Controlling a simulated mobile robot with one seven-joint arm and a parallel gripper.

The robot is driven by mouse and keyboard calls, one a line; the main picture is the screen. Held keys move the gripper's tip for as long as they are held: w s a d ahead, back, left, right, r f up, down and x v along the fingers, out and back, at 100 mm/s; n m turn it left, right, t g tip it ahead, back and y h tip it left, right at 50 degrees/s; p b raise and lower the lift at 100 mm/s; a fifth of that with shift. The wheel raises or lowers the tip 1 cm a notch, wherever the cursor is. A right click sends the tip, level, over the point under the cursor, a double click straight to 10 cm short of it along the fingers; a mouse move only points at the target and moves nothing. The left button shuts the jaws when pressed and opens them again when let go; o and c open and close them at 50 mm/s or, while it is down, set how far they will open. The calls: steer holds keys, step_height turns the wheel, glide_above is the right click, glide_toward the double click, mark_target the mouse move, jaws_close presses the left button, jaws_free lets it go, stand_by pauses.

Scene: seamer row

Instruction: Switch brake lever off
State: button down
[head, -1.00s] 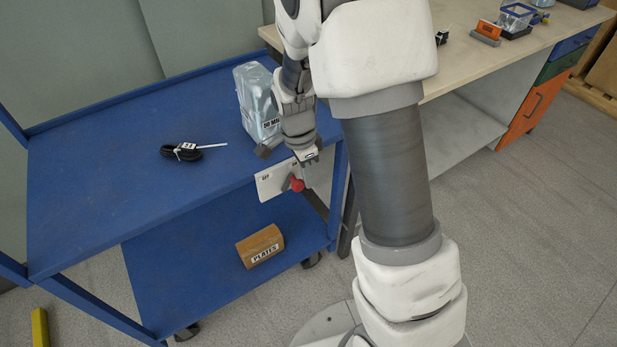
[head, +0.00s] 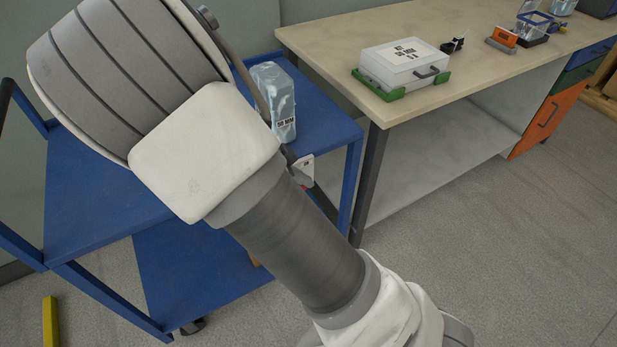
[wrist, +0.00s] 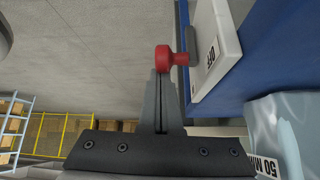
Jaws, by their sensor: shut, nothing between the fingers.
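The blue cart (head: 330,130) carries a wrapped pack (head: 273,95) marked 50 MM, close to the plate. A workbench (head: 330,40) stands at right with a white case (head: 403,66) on green supports. Open floor lies in front of the bench.

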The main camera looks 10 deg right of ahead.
steer(key=a+h, duration=0.2)
steer(key=s+a+t+h+b, duration=0.1)
steer(key=h, duration=0.1)
steer(key=shift+f, duration=0.25)
steer(key=shift+a, duration=0.15)
steer(key=shift+r, duration=0.1)
stand_by(0.7)
